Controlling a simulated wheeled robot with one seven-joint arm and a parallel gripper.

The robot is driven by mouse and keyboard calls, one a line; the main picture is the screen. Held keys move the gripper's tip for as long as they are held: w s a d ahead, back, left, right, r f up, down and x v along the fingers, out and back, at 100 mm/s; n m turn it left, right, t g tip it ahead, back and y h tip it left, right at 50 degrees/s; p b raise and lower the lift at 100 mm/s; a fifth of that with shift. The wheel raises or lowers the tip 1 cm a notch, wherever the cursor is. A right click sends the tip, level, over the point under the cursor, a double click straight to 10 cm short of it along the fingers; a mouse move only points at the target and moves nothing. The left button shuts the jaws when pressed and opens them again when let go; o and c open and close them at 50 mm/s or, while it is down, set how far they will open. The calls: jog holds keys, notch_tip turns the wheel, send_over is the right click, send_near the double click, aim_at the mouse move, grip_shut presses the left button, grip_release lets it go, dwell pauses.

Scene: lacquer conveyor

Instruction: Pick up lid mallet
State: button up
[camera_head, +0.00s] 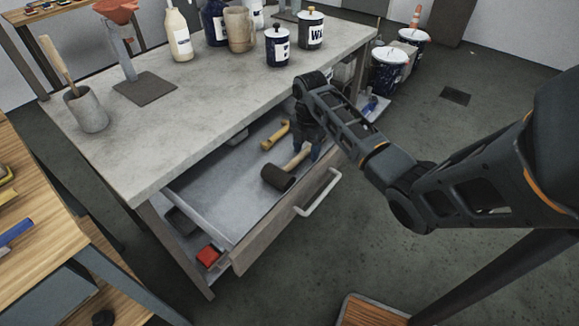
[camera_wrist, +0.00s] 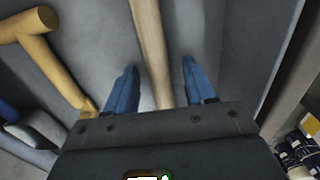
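The lid mallet (camera_head: 277,178) lies in the open drawer, with a dark cylindrical head toward the left and a pale wooden handle. My gripper (camera_head: 314,152) is over the handle's right end, pointing down into the drawer. In the wrist view, the mallet handle (camera_wrist: 150,40) runs between the two blue fingers of my gripper (camera_wrist: 160,68). The fingers are apart, with a gap on each side of the handle. The mallet head is outside the wrist view. My gripper hides the handle's far end in the head view.
A yellow-handled tool (camera_head: 275,136) lies in the drawer beside the mallet, close to my left finger in the wrist view (camera_wrist: 50,60). The drawer front with its pale handle (camera_head: 319,196) borders the near side. The worktop (camera_head: 200,120) overhangs the drawer's back.

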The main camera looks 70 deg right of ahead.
grip_shut()
jog(key=shift+r, duration=0.1)
dwell(0.4)
